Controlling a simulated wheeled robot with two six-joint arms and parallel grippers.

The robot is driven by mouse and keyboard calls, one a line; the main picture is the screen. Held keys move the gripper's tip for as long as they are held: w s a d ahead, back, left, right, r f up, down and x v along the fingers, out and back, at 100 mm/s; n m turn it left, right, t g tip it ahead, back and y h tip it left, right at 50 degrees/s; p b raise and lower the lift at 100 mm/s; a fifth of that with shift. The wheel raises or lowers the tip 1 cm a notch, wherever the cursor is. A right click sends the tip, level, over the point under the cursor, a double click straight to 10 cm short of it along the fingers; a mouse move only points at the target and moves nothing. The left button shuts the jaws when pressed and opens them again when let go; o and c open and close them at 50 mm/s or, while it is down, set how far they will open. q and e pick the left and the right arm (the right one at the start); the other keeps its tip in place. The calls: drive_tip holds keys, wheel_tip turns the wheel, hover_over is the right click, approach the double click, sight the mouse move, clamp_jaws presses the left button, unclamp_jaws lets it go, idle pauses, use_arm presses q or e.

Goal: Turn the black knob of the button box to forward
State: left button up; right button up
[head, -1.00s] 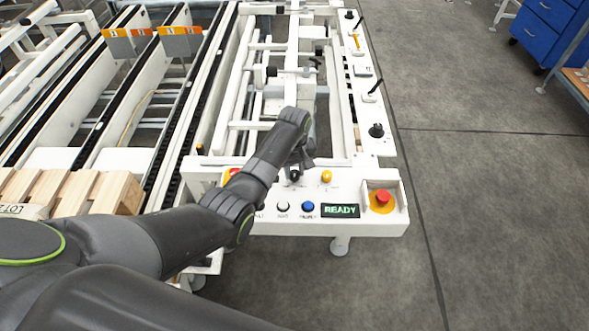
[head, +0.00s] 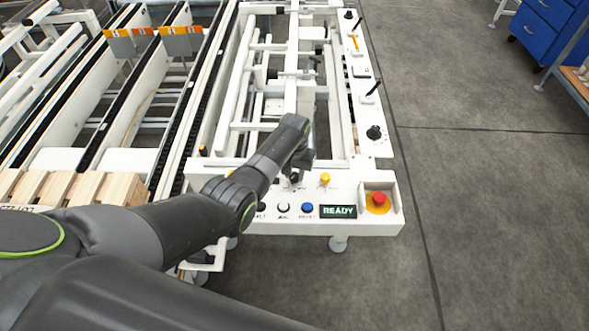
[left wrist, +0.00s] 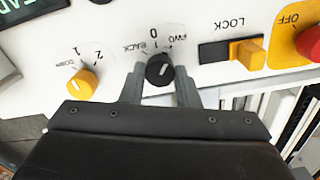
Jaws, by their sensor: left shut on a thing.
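The black knob (left wrist: 160,70) with a pale pointer mark is in the left wrist view, between the labels BACK on the left and FWD on the right, with 0 above. The exact stop its mark points to is hard to read. My left gripper (left wrist: 158,84) is shut on the knob, one finger on each side. In the head view the knob (head: 295,178) is a small dark spot on the white button box (head: 350,226), under my left gripper (head: 298,168). My right gripper is out of view.
A yellow selector (left wrist: 82,83) and a yellow LOCK switch (left wrist: 247,53) flank the knob. A red emergency button (head: 379,198) is at the box's right end, near the lit READY display (head: 338,211). Wooden blocks (head: 90,188) lie at left.

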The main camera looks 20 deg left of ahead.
sight(295, 175)
use_arm(q)
drive_tip(key=shift+w+r+m, duration=0.1)
drive_tip(key=shift+m, duration=0.7)
drive_tip(key=shift+p, duration=0.3)
drive_tip(key=o, duration=1)
drive_tip(key=shift+c, duration=0.2)
drive_tip(key=shift+r, duration=0.5)
wheel_tip(295, 175, up, 16)
drive_tip(key=shift+r, duration=0.15)
